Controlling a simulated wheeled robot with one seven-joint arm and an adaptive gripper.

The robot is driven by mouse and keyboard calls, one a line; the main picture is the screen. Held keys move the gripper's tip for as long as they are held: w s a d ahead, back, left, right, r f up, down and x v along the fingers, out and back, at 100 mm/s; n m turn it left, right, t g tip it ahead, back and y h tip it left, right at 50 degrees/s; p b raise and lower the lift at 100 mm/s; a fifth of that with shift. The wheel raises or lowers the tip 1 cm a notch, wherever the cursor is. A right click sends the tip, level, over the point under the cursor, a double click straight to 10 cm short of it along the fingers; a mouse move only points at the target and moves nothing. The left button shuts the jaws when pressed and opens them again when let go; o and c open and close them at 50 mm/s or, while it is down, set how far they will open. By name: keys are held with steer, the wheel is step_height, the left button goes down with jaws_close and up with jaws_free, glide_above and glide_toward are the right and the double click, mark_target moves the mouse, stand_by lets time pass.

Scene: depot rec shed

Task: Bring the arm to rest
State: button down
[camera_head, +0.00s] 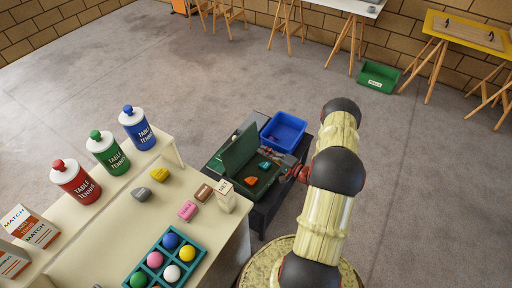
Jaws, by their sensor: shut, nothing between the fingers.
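My arm rises on the right side of the head view, in cream links with black joints. My gripper (272,154) shows small and dark to the left of the arm, beyond a red wrist part. It is shut and empty, over or beside an open green case (240,152). An orange piece (251,181) and a teal piece (264,166) lie in the case. Part of my wrist is hidden behind the arm links, and I cannot tell if the gripper touches the case.
A blue bin (284,131) stands just behind the gripper. On the left, a cream table (115,225) carries bottles, small blocks, a carton (226,196) and a teal tray (151,254) of balls. A green crate (378,77) sits by the far wall. The middle floor is clear.

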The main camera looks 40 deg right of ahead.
steer(key=shift+v, duration=0.9)
steer(key=shift+r, duration=0.1)
steer(key=s+a+f+m+g+y, duration=0.3)
steer(key=s+a+y, duration=0.1)
steer(key=a, duration=0.5)
steer(key=s+a+r+n+g+y, duration=0.3)
steer(key=s+a+r+g, duration=0.4)
steer(key=a+r+g, duration=0.15)
steer(key=s+a+r+n+g+h, duration=0.25)
steer(key=s+r+n+h, duration=0.2)
steer(key=r, duration=0.55)
steer(key=s+a+r+n+g+h, duration=0.25)
steer(key=s+r+n+h, duration=0.2)
steer(key=r, duration=0.65)
steer(key=s+a+r+n+t+h, duration=0.1)
steer(key=a+r+n+t, duration=0.1)
steer(key=r, duration=0.6)
steer(key=s+a+r+n+t+h, duration=0.1)
steer(key=a+r+n+t, duration=0.2)
steer(key=a+r, duration=0.4)
steer(key=shift+s+r+n, duration=0.3)
steer(key=shift+r+n, duration=0.4)
steer(key=shift+r, duration=0.2)
